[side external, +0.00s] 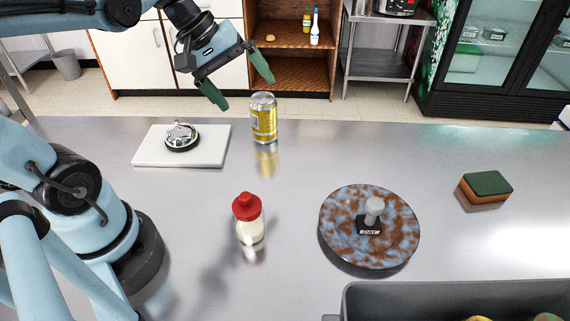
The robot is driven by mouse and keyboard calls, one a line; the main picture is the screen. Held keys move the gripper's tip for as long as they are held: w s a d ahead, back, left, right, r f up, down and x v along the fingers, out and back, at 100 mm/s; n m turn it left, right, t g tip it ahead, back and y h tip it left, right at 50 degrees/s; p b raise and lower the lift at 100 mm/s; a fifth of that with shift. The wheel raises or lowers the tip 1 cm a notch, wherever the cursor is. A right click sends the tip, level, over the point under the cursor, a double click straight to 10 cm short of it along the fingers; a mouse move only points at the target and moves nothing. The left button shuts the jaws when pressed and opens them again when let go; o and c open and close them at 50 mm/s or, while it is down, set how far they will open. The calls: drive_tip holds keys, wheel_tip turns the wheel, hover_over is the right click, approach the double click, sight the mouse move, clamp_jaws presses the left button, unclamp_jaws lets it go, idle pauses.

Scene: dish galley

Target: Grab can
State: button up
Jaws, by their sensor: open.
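A yellow and silver can (264,119) stands upright near the far edge of the steel counter (320,160). My gripper (241,89) is up at the left of the can's top, tilted, with its two dark green fingers spread apart. Nothing shows between the fingers. The right finger appears just above the can in the picture and the left finger is off to its left. The gripper looks apart from the can, but how far apart in depth I cannot tell.
A bell (181,136) sits on a white board (148,147) left of the can. A red-capped bottle (249,220), a mottled round plate (340,233) with a grey knob, a sponge (487,189) and a grey bin (400,291) stand nearer or right.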

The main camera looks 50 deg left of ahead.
drive_tip(key=w+a+n+t+h, duration=0.2)
drive_tip(key=a+n+t+h, duration=0.35)
drive_tip(key=a+n, duration=0.95)
drive_tip(key=g+h, duration=0.2)
approach(265, 115)
drive_tip(key=a, duration=0.4)
drive_tip(key=shift+w+a+f, duration=0.1)
drive_tip(key=shift+w+f, duration=0.05)
drive_tip(key=shift+f, duration=0.25)
drive_tip(key=shift+w+a+f, duration=0.1)
drive_tip(key=shift+w+f, duration=0.05)
drive_tip(key=shift+f, duration=0.3)
drive_tip(key=shift+w+d+f, duration=0.15)
drive_tip(key=shift+d+f, duration=0.1)
drive_tip(key=x, duration=0.6)
drive_tip(key=shift+w+d, duration=0.1)
drive_tip(key=shift+r+x, duration=0.2)
drive_tip(key=shift+x, duration=2.5)
drive_tip(key=shift+c, duration=0.3)
